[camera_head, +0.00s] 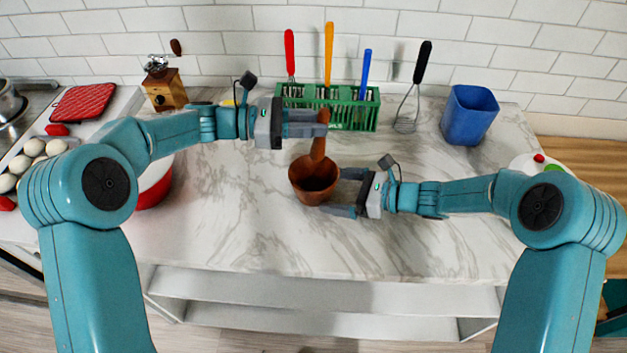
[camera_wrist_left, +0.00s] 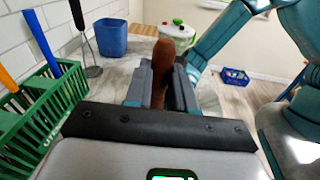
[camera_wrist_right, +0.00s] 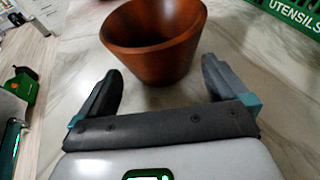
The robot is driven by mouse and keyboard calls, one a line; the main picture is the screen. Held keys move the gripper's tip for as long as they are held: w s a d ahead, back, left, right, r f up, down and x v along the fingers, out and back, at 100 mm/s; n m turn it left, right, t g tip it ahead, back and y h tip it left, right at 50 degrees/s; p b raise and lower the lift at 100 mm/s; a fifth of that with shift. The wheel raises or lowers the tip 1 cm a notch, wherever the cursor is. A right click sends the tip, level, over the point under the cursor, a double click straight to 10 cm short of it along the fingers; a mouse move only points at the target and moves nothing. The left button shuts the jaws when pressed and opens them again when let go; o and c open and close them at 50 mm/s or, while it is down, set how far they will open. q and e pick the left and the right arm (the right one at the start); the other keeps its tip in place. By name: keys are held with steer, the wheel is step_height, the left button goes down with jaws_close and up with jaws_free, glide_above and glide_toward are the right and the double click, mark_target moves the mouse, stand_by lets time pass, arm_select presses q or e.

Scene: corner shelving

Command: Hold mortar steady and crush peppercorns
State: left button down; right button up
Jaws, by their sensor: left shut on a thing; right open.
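A brown wooden mortar (camera_head: 312,190) stands upright on the marble counter in the head view; it also shows in the right wrist view (camera_wrist_right: 150,58). My left gripper (camera_head: 318,123) is shut on the upper part of a brown wooden pestle (camera_head: 318,147), which is near upright; the left wrist view shows the pestle (camera_wrist_left: 160,70) between the fingers. The pestle's lower end meets the mortar's far rim in the head view; whether it is inside I cannot tell. My right gripper (camera_head: 338,192) is open, low beside the mortar, its fingers toward the mortar's side. I cannot make out peppercorns.
A wooden grinder (camera_head: 165,90) and red pot (camera_head: 155,186) are at left. The counter's front is clear.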

steer(key=v, duration=1)
steer(key=shift+s+r, duration=0.1)
steer(key=shift+s+d, duration=0.15)
steer(key=shift+d, duration=0.2)
